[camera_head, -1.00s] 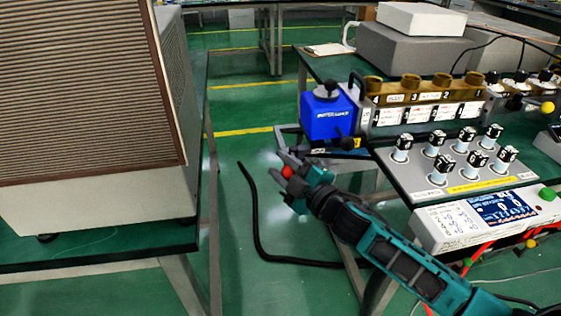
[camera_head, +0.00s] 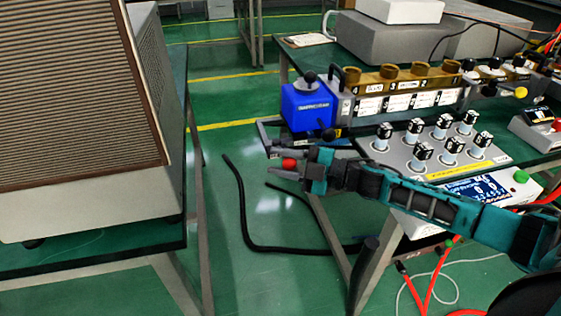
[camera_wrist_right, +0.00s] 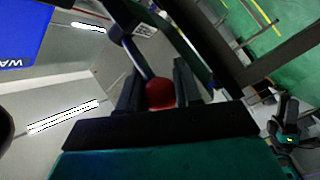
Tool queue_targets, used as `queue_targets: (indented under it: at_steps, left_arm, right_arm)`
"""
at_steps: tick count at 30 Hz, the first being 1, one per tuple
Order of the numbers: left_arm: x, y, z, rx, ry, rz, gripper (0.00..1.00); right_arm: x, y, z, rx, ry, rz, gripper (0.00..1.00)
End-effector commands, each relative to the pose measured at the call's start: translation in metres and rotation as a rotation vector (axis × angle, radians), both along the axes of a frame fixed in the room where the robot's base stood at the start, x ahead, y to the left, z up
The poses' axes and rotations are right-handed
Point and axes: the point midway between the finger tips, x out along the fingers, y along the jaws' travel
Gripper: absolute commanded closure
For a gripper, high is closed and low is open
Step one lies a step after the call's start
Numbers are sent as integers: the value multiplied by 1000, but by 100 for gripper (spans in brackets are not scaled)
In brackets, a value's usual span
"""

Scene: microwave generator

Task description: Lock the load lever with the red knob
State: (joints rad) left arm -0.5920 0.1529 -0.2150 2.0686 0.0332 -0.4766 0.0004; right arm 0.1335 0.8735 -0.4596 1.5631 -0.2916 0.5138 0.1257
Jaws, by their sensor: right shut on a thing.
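The red knob (camera_head: 289,164) is at the front left corner of the right-hand bench, just below the blue box (camera_head: 307,107). My right gripper (camera_head: 286,166) reaches in from the right and is shut on the red knob. In the right wrist view the red knob (camera_wrist_right: 160,93) sits between the two dark fingers (camera_wrist_right: 157,92). A thin metal load lever (camera_wrist_right: 138,55) runs from the knob up to the left. My left gripper is not in view.
A panel with several black-topped switches (camera_head: 423,151) and a display unit (camera_head: 478,188) are close to my right arm. A large louvred cabinet (camera_head: 80,90) stands at the left. Black cable (camera_head: 245,225) lies on the green floor between the benches.

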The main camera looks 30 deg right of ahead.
Motion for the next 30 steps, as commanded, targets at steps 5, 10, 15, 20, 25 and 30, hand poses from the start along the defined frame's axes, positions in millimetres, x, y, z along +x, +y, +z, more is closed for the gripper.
queue_targets:
  at_steps: [5, 10, 15, 20, 25, 30]
  left_arm:
    - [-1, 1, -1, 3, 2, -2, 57]
    - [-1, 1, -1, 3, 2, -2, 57]
    - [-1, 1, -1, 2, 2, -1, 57]
    - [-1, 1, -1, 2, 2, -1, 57]
    - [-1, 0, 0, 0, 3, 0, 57]
    - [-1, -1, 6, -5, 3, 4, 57]
  right_arm:
    - [-1, 1, -1, 3, 5, 3, 100]
    - [-1, 1, -1, 3, 5, 3, 65]
    - [-1, 1, -1, 2, 4, 2, 49]
    - [0, 1, -1, 1, 2, 1, 41]
    - [0, 0, 1, 0, 0, 1, 41]
    - [0, 0, 17, -2, -2, 1, 41]
